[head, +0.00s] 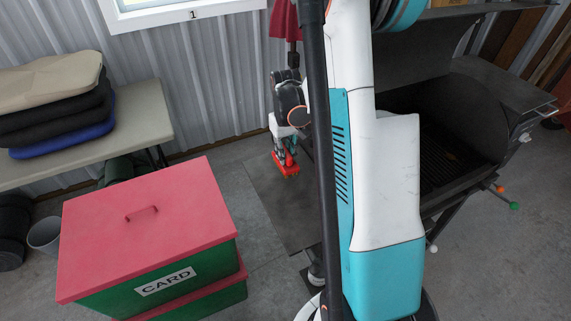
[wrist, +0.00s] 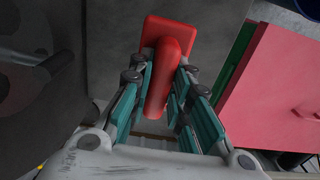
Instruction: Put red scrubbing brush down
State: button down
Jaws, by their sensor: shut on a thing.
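The red scrubbing brush (wrist: 180,40) is between the teal finger pads of my gripper (wrist: 160,100) in the wrist view. Its handle lies between the fingers and its flat red head extends past the fingertips. In the head view the brush (head: 287,170) hangs below my gripper (head: 284,150), over or at the far end of a dark grey flat surface (head: 280,205). I cannot tell whether the brush touches that surface. My column hides part of the arm.
A green box with a red lid marked CARD (head: 150,225) stands at the left front. A black grill (head: 440,130) stands at the right. A grey bucket (head: 45,235) stands on the floor.

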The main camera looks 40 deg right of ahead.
jog(key=shift+f+b, duration=0.6)
jog(key=shift+f, duration=1.45)
jog(key=shift+f, duration=0.15)
jog(key=c, duration=1.5)
grip_release()
notch_tip(320, 180, up, 12)
jog(key=p, duration=0.3)
jog(key=shift+p, duration=0.3)
jog(key=shift+r, duration=0.25)
